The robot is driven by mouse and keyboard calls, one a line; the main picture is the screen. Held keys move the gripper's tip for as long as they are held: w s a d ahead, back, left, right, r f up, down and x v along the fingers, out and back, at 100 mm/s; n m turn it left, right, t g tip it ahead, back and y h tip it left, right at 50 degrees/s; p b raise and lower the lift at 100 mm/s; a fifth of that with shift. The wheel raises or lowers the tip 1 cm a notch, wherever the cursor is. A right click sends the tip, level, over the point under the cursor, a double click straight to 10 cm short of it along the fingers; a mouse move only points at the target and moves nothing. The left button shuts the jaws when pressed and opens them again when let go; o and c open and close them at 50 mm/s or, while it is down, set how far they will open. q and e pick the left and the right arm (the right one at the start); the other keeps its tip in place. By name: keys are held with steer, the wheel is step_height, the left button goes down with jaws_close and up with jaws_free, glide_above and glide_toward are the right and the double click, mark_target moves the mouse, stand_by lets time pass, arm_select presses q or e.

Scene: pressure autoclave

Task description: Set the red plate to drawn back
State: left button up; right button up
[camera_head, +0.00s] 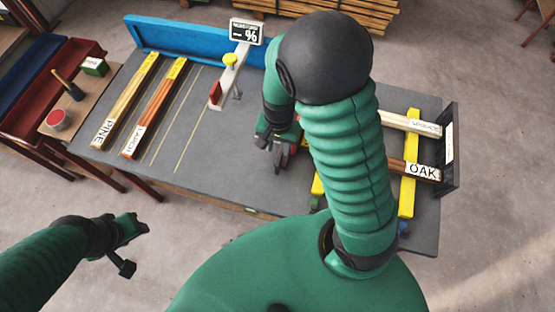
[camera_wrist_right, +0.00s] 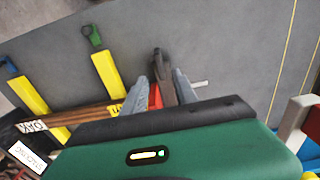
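The red plate (camera_head: 215,92) stands upright at the near end of a white bar (camera_head: 231,76) that carries a yellow knob (camera_head: 231,60). At the right of the right wrist view the plate (camera_wrist_right: 295,120) shows beside the white bar. My right gripper (camera_head: 280,150) is over the bench, right of the plate and apart from it. In the right wrist view, a red and dark tool (camera_wrist_right: 165,80) fills the space between its fingers and juts past them. My left gripper (camera_head: 132,230) is off the bench's front left, far from the plate; its finger gap is unclear.
Wooden strips marked PINE (camera_head: 125,100) and LARCH (camera_head: 155,107) lie left of the plate. A blue fence (camera_head: 190,40) and a percent display (camera_head: 246,32) are behind it. An OAK strip (camera_head: 398,168) and yellow bars (camera_head: 408,165) lie right. Grey bench is clear in front of the plate.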

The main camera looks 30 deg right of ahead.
mark_target(279, 161)
steer(key=f, duration=0.2)
steer(key=s+f, duration=0.1)
steer(key=f, duration=0.1)
steer(key=shift+s+a+f, duration=0.1)
steer(key=shift+a+f, duration=0.1)
steer(key=shift+f, duration=0.15)
steer(key=f, duration=0.2)
steer(key=w+d+f, duration=0.1)
steer(key=f, duration=0.2)
steer(key=w+f, duration=0.1)
steer(key=f, duration=0.2)
steer(key=shift+d+b, duration=0.3)
steer(key=shift+b, duration=0.1)
steer(key=shift+s+f, duration=0.1)
steer(key=shift+s+a, duration=0.1)
steer(key=shift+s, duration=0.1)
steer(key=shift+s+a, duration=0.1)
steer(key=shift+a, duration=0.3)
steer(key=shift+w+a, duration=0.15)
steer(key=shift+w, duration=0.1)
steer(key=c, duration=0.5)
steer(key=shift+c, duration=1)
steer(key=shift+s+d, duration=0.1)
steer(key=shift+d, duration=0.3)
jaws_close()
arm_select(q)
steer(key=shift+s+d+f, duration=0.15)
steer(key=shift+f, duration=0.35)
arm_select(e)
steer(key=shift+w+r, duration=0.25)
